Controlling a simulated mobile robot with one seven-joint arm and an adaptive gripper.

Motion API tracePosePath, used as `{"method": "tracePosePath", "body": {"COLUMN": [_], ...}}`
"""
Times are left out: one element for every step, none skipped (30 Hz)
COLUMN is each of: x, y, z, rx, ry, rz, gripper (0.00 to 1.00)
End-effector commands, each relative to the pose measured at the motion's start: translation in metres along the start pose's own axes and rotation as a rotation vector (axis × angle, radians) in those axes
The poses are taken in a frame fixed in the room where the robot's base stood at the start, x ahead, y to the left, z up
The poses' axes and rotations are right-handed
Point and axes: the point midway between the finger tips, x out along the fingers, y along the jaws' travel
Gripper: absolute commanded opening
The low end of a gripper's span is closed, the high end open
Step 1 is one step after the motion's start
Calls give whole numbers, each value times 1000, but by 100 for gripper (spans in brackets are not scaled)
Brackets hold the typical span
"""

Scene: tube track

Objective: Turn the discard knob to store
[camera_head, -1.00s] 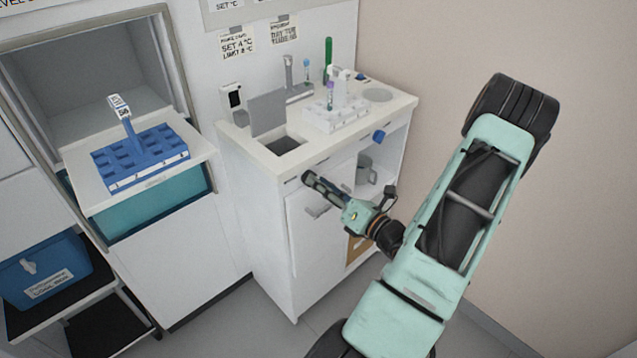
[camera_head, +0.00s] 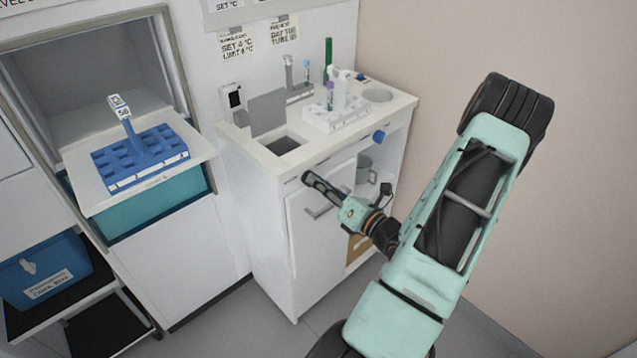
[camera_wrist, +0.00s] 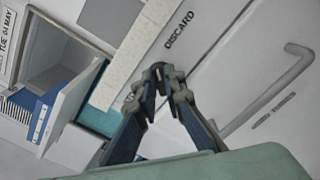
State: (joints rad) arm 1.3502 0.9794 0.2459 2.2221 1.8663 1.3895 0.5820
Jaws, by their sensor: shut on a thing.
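The cabinet front carries a DISCARD label (camera_wrist: 179,30), seen in the wrist view above my fingertips. My gripper (camera_wrist: 165,75) points at the upper left of that front, just under the counter edge, and also shows in the head view (camera_head: 308,178). Its fingers come together at the tips, around a small dark piece that I take for the discard knob. The fingers hide nearly all of it, so its pointer direction cannot be seen. More lettering beside the left finger is partly covered and unreadable.
A bar handle (camera_head: 322,209) is on the cabinet front close below my gripper. A blue knob (camera_head: 379,136) is farther right. The counter (camera_head: 308,150) holds a white tube rack (camera_head: 335,118). A blue rack (camera_head: 140,160) sits on the shelf at left.

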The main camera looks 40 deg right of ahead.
Motion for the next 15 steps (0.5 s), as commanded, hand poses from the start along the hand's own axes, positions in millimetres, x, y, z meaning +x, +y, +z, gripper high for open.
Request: {"method": "tracePosePath", "body": {"x": [0,0,0,0,0,0,0,0,0,0,0,0,0,0,0], "y": [0,0,0,0,0,0,0,0,0,0,0,0,0,0,1], "z": [0,0,-1,-1,-1,-1,-1,-2,-2,-2,-2,-2,-2,-3,-3], "rx": [-8,-15,-29,-40,-52,-73,-89,-109,-137,-159,-183,-217,-243,-270,-307], "ry": [1,1,1,1,1,2,2,3,3,3,3,3,3,3,3], "rz": [0,0,0,0,0,0,0,0,0,0,0,0,1,1,1], "gripper": [0,0,0,0,0,0,0,0,0,0,0,0,0,0,0]}}
